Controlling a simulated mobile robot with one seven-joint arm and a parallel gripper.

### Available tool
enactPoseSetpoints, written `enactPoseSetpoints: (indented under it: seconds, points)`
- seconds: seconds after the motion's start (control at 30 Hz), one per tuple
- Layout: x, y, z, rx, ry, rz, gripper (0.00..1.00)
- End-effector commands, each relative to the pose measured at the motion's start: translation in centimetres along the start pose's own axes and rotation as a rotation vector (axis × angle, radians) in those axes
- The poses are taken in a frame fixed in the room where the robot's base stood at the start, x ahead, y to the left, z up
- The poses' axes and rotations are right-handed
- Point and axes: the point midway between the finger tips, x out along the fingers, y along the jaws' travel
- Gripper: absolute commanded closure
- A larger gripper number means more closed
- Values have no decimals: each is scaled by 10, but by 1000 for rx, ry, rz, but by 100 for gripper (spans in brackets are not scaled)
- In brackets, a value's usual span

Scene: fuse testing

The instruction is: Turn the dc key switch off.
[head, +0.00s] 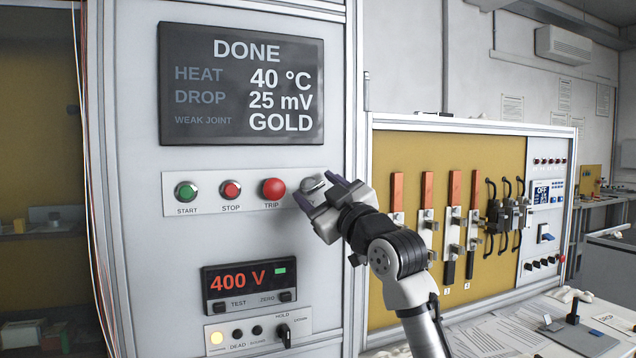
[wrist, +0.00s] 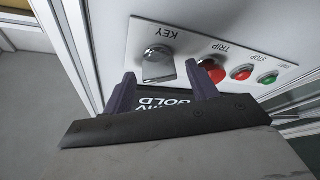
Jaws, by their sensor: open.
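The key switch (head: 312,184) is a round grey metal knob at the right end of the button strip on the cabinet front. The switch's exact angle is hard to read.
Left of the key are the red TRIP button (head: 273,189), red STOP (head: 231,190) and green START (head: 186,191). The display (head: 241,84) above reads DONE; the meter (head: 249,285) below reads 400 V. A black HOLD switch (head: 283,334) sits lower. A yellow fuse board (head: 400,270) stands right.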

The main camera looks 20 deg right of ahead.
Motion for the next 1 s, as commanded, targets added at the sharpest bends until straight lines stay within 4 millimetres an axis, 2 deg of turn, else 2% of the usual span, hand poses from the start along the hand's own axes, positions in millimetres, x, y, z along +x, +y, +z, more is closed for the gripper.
enactPoseSetpoints:
  seconds: [0.33,0.7,1.0]
  points:
    - [5,0,1,0,-1,0,42]
    - [4,0,1,0,-1,0,86]
    - [4,0,1,-38,0,-16,86]
